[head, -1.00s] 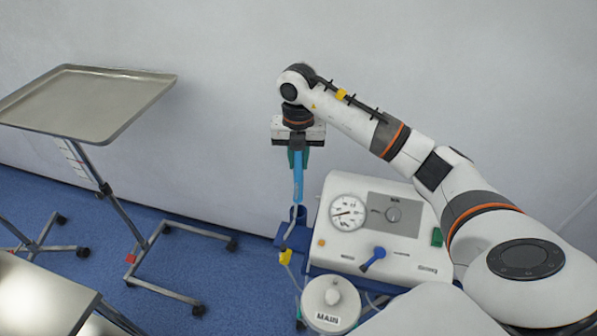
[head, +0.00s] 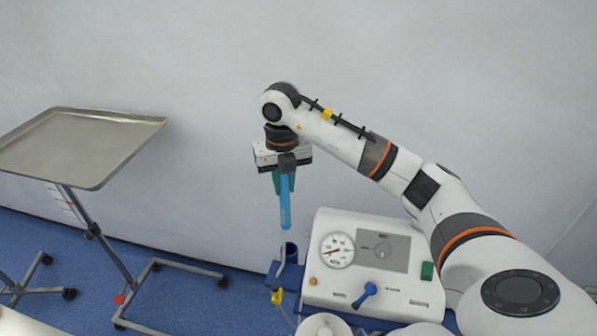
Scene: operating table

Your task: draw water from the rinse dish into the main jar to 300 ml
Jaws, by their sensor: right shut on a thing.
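My right gripper (head: 284,165) points down and is shut on the blue handle of a suction wand (head: 285,205). The wand hangs upright above a dark blue holder (head: 290,255) at the left side of the suction unit (head: 352,240). I cannot tell whether its lower end is still inside the holder. The unit has a round gauge, a knob, a blue lever (head: 365,295) and a green switch. The main jar (head: 322,325) shows only its white lid top at the bottom edge. The rinse dish and my left gripper are not in view.
A bare metal tray (head: 85,140) on a wheeled stand (head: 105,245) stands at the left. A yellow connector (head: 277,296) and a tube hang below the holder. My right arm spans the right side. A pale wall is behind.

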